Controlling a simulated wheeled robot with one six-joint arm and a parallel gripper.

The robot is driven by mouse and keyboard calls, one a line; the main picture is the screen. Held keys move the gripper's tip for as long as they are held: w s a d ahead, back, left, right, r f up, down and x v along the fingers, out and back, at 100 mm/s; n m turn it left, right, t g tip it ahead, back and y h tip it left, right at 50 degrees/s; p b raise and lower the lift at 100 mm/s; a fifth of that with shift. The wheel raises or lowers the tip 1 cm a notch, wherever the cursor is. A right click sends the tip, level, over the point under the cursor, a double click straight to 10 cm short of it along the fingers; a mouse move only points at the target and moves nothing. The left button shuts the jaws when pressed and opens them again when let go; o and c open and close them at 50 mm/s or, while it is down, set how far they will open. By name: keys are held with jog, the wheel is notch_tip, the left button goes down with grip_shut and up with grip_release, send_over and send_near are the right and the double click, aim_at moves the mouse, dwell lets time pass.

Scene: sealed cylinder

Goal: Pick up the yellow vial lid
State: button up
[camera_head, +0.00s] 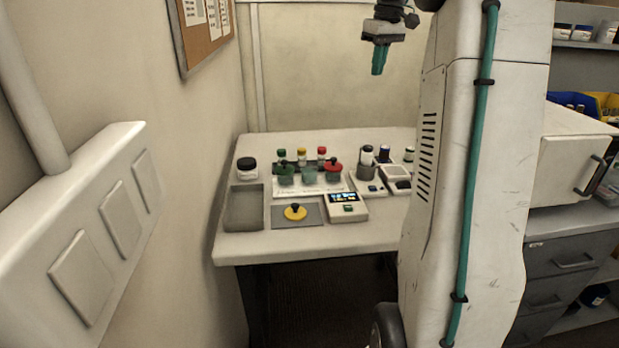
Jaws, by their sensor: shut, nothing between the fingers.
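A round yellow lid (295,213) with a black knob on top lies flat on a dark grey pad (282,224) near the front of the table. It has nothing resting on it. A vial with a smaller yellow cap (302,150) stands further back in a rack, between a green-capped and a red-capped one. My gripper (378,72) has teal fingers, points down and is shut and empty. It is high above the table, to the right of the yellow lid and well apart from it.
Jars with a green lid (286,172) and a red lid (333,168) flank an open-looking pale green jar (309,174). A small display device (347,206) stands right of the yellow lid. A grey tray (245,228) is left. My column hides the table's right end.

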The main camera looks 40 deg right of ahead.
jog(key=o, duration=0.5)
jog(key=shift+w+a, duration=0.2)
jog(key=shift+a, duration=0.05)
jog(key=o, duration=1)
jog(key=shift+n, duration=0.6)
jog(key=a, duration=0.1)
jog(key=w+a, duration=0.1)
jog(key=a, duration=0.1)
jog(key=w+a, duration=0.1)
jog(key=a, duration=0.1)
jog(key=shift+w+f, duration=0.25)
jog(key=shift+f, duration=0.1)
jog(key=n+g, duration=0.2)
send_over(295, 204)
jog(key=f, duration=2.3)
jog(key=shift+s+a, duration=0.15)
jog(key=shift+s, duration=0.25)
jog(key=shift+w+f+m+t, duration=0.25)
jog(key=shift+m+t, duration=0.05)
jog(key=shift+w+f, duration=0.1)
jog(key=shift+f, duration=3.55)
